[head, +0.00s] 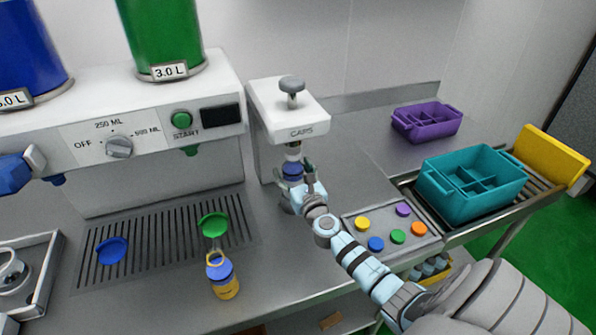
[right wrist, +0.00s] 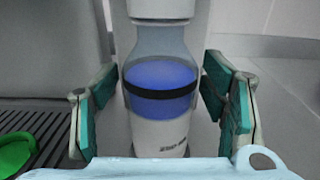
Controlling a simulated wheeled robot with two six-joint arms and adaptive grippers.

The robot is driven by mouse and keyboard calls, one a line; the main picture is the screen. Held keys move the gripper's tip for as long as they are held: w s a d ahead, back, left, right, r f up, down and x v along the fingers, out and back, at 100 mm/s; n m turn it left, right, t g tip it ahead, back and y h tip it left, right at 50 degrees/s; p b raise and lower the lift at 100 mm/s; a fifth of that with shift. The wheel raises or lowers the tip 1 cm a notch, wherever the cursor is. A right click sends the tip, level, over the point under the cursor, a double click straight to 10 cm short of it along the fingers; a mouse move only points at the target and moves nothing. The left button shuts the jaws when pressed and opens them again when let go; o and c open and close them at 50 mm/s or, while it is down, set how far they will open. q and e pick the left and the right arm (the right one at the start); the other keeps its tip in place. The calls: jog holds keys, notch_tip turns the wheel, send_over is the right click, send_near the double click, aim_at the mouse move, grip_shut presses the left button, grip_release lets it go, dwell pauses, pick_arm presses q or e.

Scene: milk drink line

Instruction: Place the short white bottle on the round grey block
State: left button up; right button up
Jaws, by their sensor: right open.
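The short white bottle (right wrist: 160,136) holds blue liquid, has a black band and a white lower part, and stands upright under the cap machine's head. It also shows in the head view (head: 292,169), partly covered by my gripper. A round grey base (head: 286,203) seems to be below it, but their contact is hidden. My right gripper (right wrist: 160,108) is open, with one finger on each side of the bottle and gaps between. It also shows in the head view (head: 299,184). My left gripper is not in view.
The cap machine (head: 290,108) rises close behind the bottle. A yellow bottle with blue liquid (head: 223,283) stands at the front. A tray of coloured caps (head: 378,244) lies right of my arm. A teal crate (head: 440,196) and purple crate (head: 427,134) stand further right.

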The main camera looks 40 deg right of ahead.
jog(key=v, duration=1.2)
jog(key=shift+p, duration=0.4)
